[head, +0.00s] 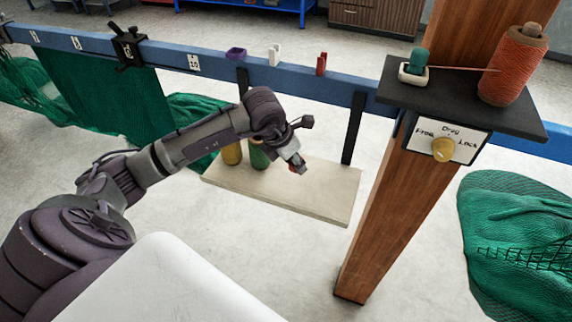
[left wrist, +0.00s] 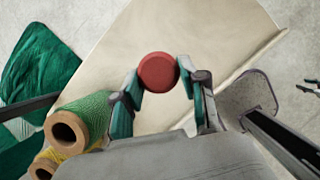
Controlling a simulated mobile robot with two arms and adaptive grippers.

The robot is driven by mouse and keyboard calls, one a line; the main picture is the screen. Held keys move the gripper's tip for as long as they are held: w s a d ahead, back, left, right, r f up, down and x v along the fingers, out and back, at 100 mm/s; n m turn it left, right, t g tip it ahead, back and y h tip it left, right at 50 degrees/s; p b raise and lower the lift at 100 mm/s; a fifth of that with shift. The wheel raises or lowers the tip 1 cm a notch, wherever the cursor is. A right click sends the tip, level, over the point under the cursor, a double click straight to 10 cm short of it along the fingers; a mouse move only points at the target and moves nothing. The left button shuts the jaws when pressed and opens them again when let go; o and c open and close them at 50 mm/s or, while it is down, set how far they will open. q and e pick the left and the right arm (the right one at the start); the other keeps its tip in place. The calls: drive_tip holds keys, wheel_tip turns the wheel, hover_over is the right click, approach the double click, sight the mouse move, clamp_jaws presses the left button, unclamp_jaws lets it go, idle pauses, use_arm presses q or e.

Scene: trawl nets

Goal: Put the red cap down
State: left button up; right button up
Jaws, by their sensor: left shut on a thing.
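The red cap (left wrist: 157,72) is a round red disc between the fingertips of my left gripper (left wrist: 163,78) in the left wrist view. The gripper is shut on it. In the head view my left gripper (head: 297,165) points down over the pale wooden shelf board (head: 325,195), with a little red at its tip. I cannot tell whether the cap touches the board. The board also fills the middle of the left wrist view (left wrist: 200,35).
A green spool (head: 259,155) and a yellow spool (head: 232,153) stand on the board, left of the gripper. A blue rail (head: 320,87) with small clips runs behind. A wooden post (head: 385,220) stands right. The board's front right is clear.

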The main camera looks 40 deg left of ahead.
sight(291, 175)
use_arm(q)
drive_tip(key=a+f, duration=0.1)
drive_tip(key=a, duration=0.1)
drive_tip(key=shift+w+a+f+p, duration=0.3)
drive_tip(key=shift+f, duration=0.05)
wheel_tip(291, 175, down, 3)
drive_tip(key=shift+f+p, duration=0.1)
drive_tip(key=shift+p, duration=0.75)
drive_tip(key=shift+f, duration=0.4)
drive_tip(key=shift+f, duration=0.15)
drive_tip(key=o, duration=1)
